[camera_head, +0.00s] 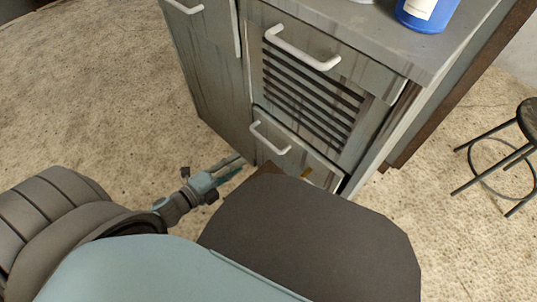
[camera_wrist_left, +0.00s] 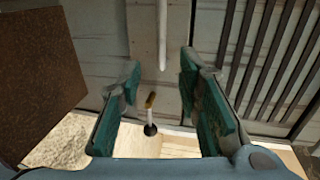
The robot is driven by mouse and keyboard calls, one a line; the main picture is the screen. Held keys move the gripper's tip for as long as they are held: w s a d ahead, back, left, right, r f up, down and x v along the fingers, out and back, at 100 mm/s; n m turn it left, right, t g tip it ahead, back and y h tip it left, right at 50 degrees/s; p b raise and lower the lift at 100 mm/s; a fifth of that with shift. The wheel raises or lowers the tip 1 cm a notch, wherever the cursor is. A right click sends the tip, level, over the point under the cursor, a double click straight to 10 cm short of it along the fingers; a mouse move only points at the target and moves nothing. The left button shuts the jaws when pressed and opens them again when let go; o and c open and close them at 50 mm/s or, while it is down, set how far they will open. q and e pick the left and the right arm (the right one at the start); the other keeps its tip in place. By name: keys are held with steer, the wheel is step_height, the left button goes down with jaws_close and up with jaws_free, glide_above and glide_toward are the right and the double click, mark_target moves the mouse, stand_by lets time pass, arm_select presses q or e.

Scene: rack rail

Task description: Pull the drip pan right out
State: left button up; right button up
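The drip pan appears to be the low drawer front (camera_head: 316,166) beneath the slatted door of the grey cabinet, and it looks closed. Its white bar handle (camera_head: 268,138) is on its face. My left gripper (camera_head: 236,165) is low, just in front of and left of this front, apart from the handle. In the left wrist view its two teal fingers (camera_wrist_left: 160,72) are open with nothing between them. A white bar handle (camera_wrist_left: 162,36) stands ahead, lined up with the gap between the fingertips. My right gripper is not in view.
The slatted door (camera_head: 312,92) has its own white handle (camera_head: 300,52) above. A blue bottle (camera_head: 428,12) stands on the cabinet top. A dark stool (camera_head: 505,150) is at right. Speckled floor (camera_head: 100,110) is clear at left.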

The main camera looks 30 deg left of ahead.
mark_target(269, 143)
arm_select(q)
steer(key=b+x, duration=0.2)
steer(key=x, duration=1.1)
steer(key=shift+w+d, duration=0.15)
steer(key=shift+w, duration=0.15)
steer(key=shift+w+d, duration=0.1)
steer(key=shift+w, duration=0.15)
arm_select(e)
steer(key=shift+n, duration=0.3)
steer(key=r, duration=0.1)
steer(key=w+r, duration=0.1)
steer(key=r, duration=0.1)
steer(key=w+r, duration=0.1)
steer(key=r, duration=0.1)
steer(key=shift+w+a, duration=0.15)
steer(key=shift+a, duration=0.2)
arm_select(q)
steer(key=shift+c, duration=0.4)
jaws_close()
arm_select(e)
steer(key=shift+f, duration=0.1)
